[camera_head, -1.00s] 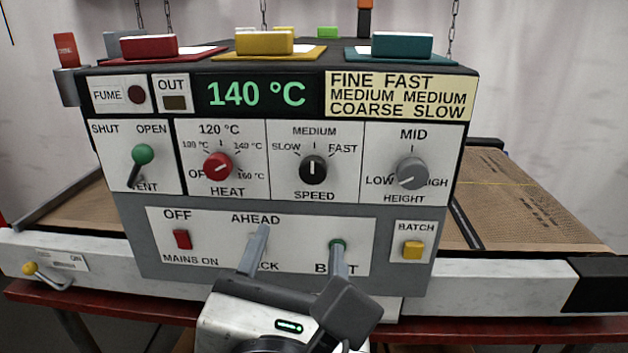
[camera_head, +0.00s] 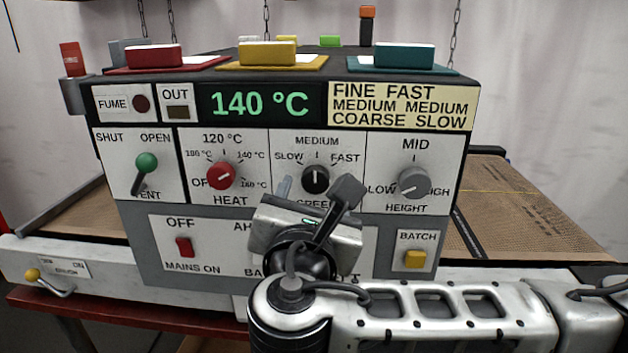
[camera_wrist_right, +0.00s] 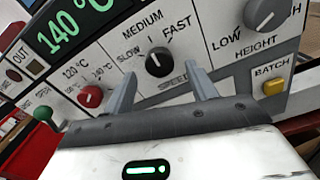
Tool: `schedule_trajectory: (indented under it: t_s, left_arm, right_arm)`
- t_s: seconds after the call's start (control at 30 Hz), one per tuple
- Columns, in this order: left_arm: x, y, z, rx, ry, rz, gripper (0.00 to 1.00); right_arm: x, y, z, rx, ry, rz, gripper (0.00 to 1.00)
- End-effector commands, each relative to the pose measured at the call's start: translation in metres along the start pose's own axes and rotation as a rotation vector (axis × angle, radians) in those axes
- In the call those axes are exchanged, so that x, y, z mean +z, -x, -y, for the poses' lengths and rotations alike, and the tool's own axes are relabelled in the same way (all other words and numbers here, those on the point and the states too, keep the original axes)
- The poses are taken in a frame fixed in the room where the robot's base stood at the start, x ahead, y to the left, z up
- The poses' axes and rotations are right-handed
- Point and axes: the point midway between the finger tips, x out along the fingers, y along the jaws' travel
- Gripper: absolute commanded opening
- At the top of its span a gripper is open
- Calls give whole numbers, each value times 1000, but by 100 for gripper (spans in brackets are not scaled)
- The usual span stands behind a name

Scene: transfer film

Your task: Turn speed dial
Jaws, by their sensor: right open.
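The speed dial (camera_head: 315,179) is a round black knob on the panel. Its white mark points up toward MEDIUM, between SLOW and FAST. It also shows in the right wrist view (camera_wrist_right: 159,61), ahead of the fingers. My right gripper (camera_head: 314,190) is open and empty in front of the panel, its two fingers spread to either side of the dial and short of it. In the right wrist view the gripper (camera_wrist_right: 164,88) has a finger at left and one at right, with the dial between and beyond them. The SPEED label is partly hidden. My left gripper is out of view.
A red heat knob (camera_head: 221,176) sits left of the dial and a grey height knob (camera_head: 413,184) right. A green-tipped vent lever (camera_head: 147,161) is farther left. A yellow batch button (camera_head: 414,258) is low right. The display (camera_head: 258,102) reads 140 °C.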

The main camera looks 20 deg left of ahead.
Motion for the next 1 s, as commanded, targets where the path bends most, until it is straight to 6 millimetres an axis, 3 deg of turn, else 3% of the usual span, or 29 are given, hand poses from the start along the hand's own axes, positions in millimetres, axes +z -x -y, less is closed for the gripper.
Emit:
schedule_trajectory:
  t_s: [0.2, 0.53, 0.57, 0.7, 0.73, 1.0]
  left_arm:
    - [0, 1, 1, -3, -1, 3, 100]
    - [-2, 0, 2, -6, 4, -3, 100]
    - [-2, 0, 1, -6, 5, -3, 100]
    - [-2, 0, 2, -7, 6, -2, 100]
    - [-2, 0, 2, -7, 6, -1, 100]
    - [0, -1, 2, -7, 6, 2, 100]
  right_arm:
    - [0, -24, 0, -1, 1, 0, 57]
    - [0, -28, 0, 1, 1, 0, 57]
    - [0, -28, 0, 1, 1, 0, 54]
    - [0, -28, 0, 1, 1, 0, 15]
    - [0, -28, 0, 1, 1, 0, 12]
    - [-1, -28, 0, 0, -17, 0, 12]
